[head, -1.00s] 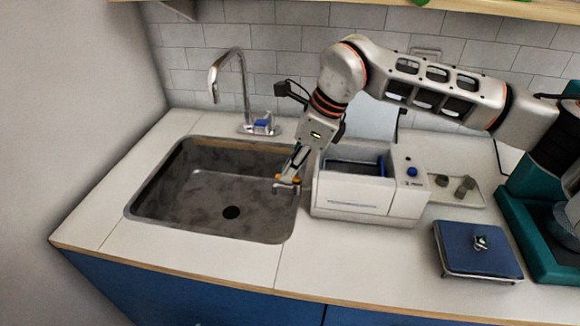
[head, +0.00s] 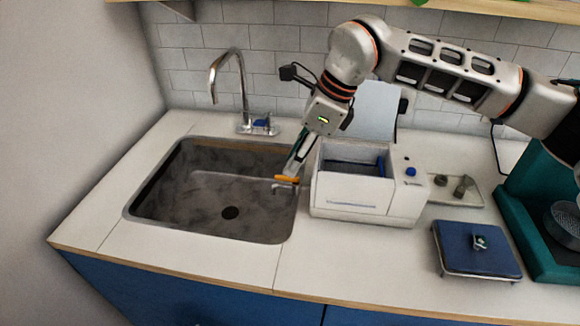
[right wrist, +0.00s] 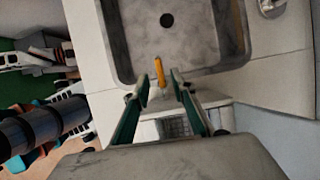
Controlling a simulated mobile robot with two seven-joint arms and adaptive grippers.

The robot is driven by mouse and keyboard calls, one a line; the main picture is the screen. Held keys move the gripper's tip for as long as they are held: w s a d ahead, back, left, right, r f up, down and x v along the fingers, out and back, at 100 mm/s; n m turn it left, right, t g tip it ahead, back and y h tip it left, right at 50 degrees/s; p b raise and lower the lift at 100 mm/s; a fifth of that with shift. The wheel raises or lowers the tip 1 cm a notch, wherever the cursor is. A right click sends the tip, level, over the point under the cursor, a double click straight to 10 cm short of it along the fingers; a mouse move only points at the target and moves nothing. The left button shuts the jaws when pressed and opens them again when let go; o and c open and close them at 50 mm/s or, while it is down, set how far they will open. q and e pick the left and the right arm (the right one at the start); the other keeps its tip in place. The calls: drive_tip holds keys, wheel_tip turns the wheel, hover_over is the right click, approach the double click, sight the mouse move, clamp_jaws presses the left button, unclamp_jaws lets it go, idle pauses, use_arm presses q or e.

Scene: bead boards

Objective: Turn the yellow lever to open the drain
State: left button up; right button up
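The yellow-orange lever (head: 287,178) is at the right edge of the sink (head: 150,205), above a small grey spout-like piece. My right gripper (head: 292,170) comes down over the sink's right rim, its fingertips just above and beside the lever. In the right wrist view the lever (right wrist: 159,72) shows between the two fingertips (right wrist: 160,82), with gaps on both sides; the fingers are apart and hold nothing. The dark drain hole (head: 230,212) is in the sink floor; it also shows in the right wrist view (right wrist: 167,20). My left gripper is not in view.
A white box-shaped device (head: 350,205) stands close to the right of my gripper. A chrome faucet (head: 240,80) stands behind the sink. A blue-topped scale (head: 478,250) and a small tray (head: 462,200) are farther right. The front counter is clear.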

drive_tip(key=v, duration=0.8)
drive_tip(key=shift+r, duration=0.3)
drive_tip(key=shift+d+r, duration=0.1)
